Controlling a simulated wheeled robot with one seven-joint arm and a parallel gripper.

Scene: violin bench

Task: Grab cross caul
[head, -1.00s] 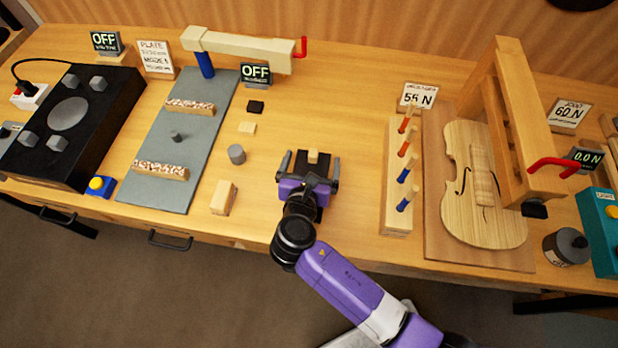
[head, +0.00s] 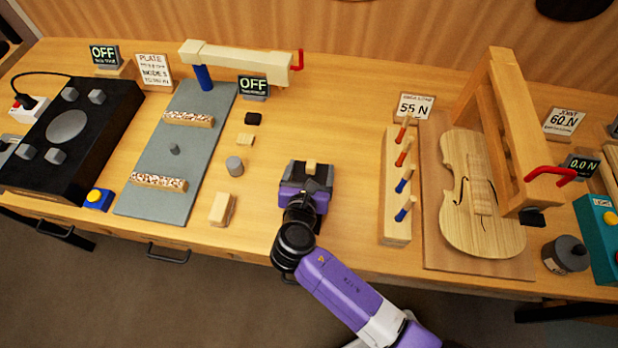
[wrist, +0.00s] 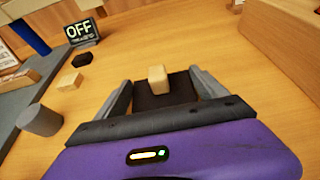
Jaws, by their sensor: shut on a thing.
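The cross caul (head: 311,166) looks like a dark flat block with a small pale wooden knob on top. It is at the middle of the bench. My gripper (head: 310,175) is shut on it, with one finger at each side. In the wrist view the caul (wrist: 150,101) sits between the two grey fingers of my gripper (wrist: 163,92), with the knob standing up between them. The caul's underside is hidden, so I cannot tell whether it rests on the bench.
To the left are a grey cylinder (head: 234,165), a wooden block (head: 222,209) and a grey plate (head: 185,110). To the right stand a rack of pegs (head: 397,190) and a violin body (head: 462,190) beside a wooden frame (head: 520,130). The bench behind my gripper is clear.

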